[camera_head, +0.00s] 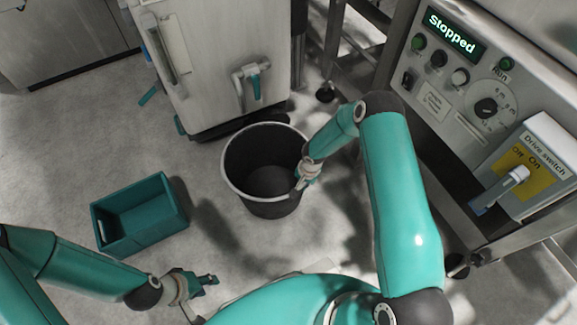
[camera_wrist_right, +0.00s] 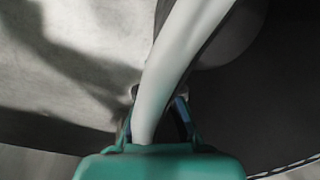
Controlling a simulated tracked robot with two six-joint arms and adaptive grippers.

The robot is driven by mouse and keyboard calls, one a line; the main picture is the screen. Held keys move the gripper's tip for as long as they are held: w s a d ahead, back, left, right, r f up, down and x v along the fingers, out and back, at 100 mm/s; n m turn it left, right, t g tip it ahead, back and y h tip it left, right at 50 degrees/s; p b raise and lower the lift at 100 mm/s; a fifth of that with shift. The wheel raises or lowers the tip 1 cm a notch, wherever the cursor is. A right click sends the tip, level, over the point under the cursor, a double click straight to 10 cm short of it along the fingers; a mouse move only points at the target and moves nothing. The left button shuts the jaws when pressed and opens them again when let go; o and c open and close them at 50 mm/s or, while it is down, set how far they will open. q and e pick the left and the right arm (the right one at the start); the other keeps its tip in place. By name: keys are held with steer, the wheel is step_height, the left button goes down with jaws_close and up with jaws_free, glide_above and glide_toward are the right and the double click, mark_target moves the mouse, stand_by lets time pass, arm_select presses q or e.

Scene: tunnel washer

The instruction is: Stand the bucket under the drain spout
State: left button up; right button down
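The black bucket (camera_head: 245,195) with a pale rim stands upright on the floor in the head view, in front of the white cabinet. The drain spout (camera_head: 240,76), a grey pipe with a teal lever, sticks out of the cabinet front, behind and above the bucket. My right gripper (camera_head: 301,182) is at the bucket's right rim. In the right wrist view the pale rim (camera_wrist_right: 178,60) runs between its two fingers (camera_wrist_right: 157,122), which look closed on it. My left gripper (camera_head: 207,281) is empty, with its fingers apart, low over the floor at the lower left.
A teal crate (camera_head: 160,232) stands on the floor left of the bucket. The control panel (camera_head: 455,80) at the right reads "Stopped", and a drive switch box (camera_head: 540,150) sits beside it. Floor is clear between crate and bucket. Metal frame legs stand behind my right arm.

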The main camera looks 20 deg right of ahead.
steer(key=w+f+b, duration=0.3)
steer(key=w+b, duration=0.1)
steer(key=w, duration=0.6)
steer(key=shift+a+f+b, duration=0.2)
steer(key=shift+b, duration=0.15)
steer(key=c, duration=1.3)
jaws_free()
steer(key=shift+f, duration=0.1)
